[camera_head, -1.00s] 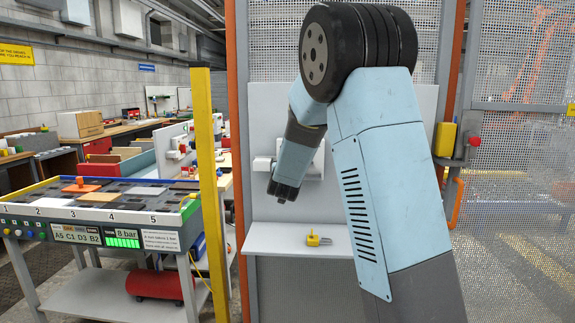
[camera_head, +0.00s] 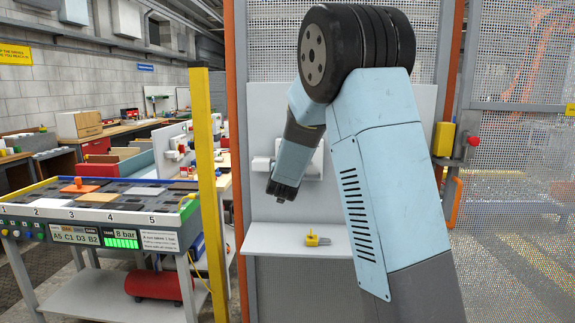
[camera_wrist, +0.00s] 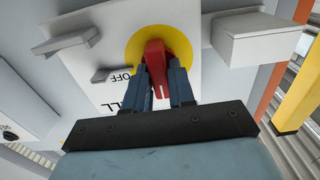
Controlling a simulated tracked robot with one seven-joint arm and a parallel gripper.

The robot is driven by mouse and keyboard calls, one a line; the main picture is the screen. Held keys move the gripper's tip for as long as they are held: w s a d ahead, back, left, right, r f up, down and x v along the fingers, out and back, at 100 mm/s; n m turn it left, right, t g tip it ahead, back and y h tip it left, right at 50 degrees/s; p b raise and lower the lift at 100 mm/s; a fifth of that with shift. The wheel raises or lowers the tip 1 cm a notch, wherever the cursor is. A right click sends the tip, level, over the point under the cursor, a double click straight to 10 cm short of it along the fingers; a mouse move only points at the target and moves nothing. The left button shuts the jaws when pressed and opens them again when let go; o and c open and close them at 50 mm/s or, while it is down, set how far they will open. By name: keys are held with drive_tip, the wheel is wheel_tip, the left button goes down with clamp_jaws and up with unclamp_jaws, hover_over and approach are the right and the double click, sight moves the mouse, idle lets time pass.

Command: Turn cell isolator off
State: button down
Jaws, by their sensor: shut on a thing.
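In the wrist view the cell isolator is a red handle (camera_wrist: 154,62) on a round yellow disc (camera_wrist: 178,36), set on a white panel. The word OFF is printed at the left of the disc. My gripper (camera_wrist: 161,84) has its two dark fingers on either side of the red handle and is shut on it. The handle lies roughly along the fingers; I cannot tell which mark it points to. In the head view my arm hides the handle and the fingers; only part of the white isolator housing (camera_head: 317,163) shows.
White blocks (camera_wrist: 260,35) stick out close to the isolator. Below it in the head view is a white shelf (camera_head: 290,243) with a yellow padlock-like item (camera_head: 312,239). A yellow post (camera_head: 207,190) stands left, a mesh fence (camera_head: 520,70) right.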

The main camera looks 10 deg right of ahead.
drive_tip(key=shift+a, duration=0.15)
drive_tip(key=shift+s+d+f+m, duration=0.1)
drive_tip(key=shift+d+f+m, duration=0.05)
drive_tip(key=shift+m, duration=2.8)
drive_tip(key=shift+w+d+f+m, duration=0.1)
drive_tip(key=shift+f+m, duration=0.05)
drive_tip(key=shift+m, duration=2.85)
drive_tip(key=shift+s+d+f+m, duration=0.1)
drive_tip(key=shift+d+f+m, duration=0.05)
drive_tip(key=shift+m, duration=2.8)
drive_tip(key=shift+f, duration=0.1)
drive_tip(key=c, duration=1.1)
unclamp_jaws()
drive_tip(key=shift+o, duration=0.3)
